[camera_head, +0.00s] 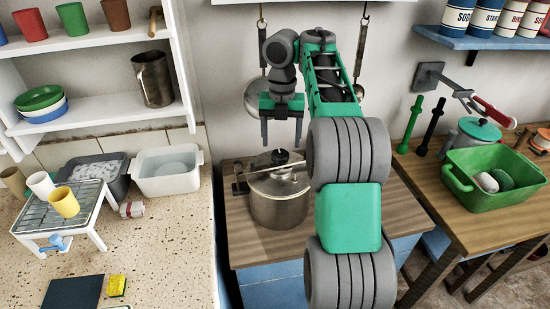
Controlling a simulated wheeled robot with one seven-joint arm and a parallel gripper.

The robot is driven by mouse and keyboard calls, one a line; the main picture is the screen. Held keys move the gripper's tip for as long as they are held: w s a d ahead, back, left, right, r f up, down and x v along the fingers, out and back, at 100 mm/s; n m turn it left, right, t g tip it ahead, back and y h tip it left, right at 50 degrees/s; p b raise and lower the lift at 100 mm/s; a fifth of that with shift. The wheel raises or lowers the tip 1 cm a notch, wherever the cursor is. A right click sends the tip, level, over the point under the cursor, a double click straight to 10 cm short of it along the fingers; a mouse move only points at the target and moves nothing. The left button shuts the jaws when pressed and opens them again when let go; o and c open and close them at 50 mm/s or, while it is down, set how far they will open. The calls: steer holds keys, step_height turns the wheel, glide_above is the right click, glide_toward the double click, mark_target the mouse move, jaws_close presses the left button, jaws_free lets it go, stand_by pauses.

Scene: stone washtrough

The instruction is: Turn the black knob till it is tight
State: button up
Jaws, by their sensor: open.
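The black knob (281,156) sits at the top centre of the lid of a metal pot (278,205). A metal bar crosses the lid under the knob, and a dark handle (238,178) shows at the pot's left. The pot stands upright on a wooden-topped cabinet (245,248). My gripper (281,144) points down above the lid, its two fingers apart, one left and one right of the knob in the picture. It looks empty. I cannot tell whether the fingertips are level with the knob or just above it. My arm hides part of the pot's right side.
Ladles hang on the wall behind my arm. At left, a speckled counter (165,255) holds a white basin (167,178), a rack (62,212) and cups. At right, a green tub (492,190) stands on a wooden table. The cabinet top in front of the pot is clear.

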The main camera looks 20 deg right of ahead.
mark_target(279, 153)
step_height(279, 153, down, 4)
steer(key=shift+w+a+f+b, duration=0.1)
steer(key=shift+a+b, duration=0.05)
steer(key=shift+b, duration=1)
steer(key=shift+c, duration=0.6)
steer(key=c, duration=1.2)
steer(key=shift+a, duration=0.2)
steer(key=shift+c, duration=0.2)
steer(key=shift+d, duration=0.1)
